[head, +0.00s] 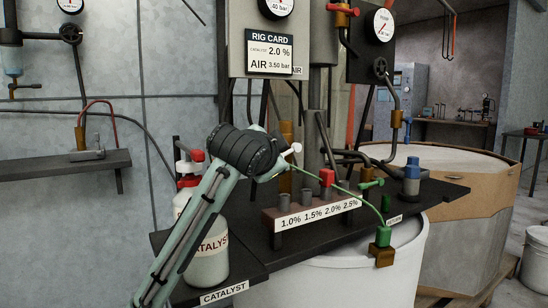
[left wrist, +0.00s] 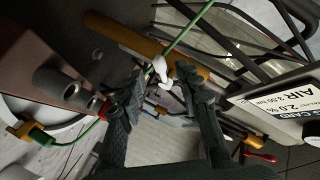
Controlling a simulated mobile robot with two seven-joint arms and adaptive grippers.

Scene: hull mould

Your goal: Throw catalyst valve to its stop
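A small white lever (head: 291,149), probably the catalyst valve handle, shows just right of my left wrist in the head view, above the numbered block. In the left wrist view the white lever (left wrist: 160,70) stands in the gap between the fingertips of my left gripper (left wrist: 162,80). The fingers are spread apart, and I see no clear contact with the lever. In the head view my wrist hides the fingers and the valve body. A white catalyst bottle (head: 209,250) with a red cap stands left of the block. My right gripper is not in view.
The block (head: 270,220) marked 1.0% to 2.5% carries a red plug (head: 327,177). A thin green hose (head: 345,187) runs to a green fitting (head: 383,237) at the white drum's rim (head: 415,240). A rig card (head: 270,52) reads 2.0%. Pipes crowd the area behind.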

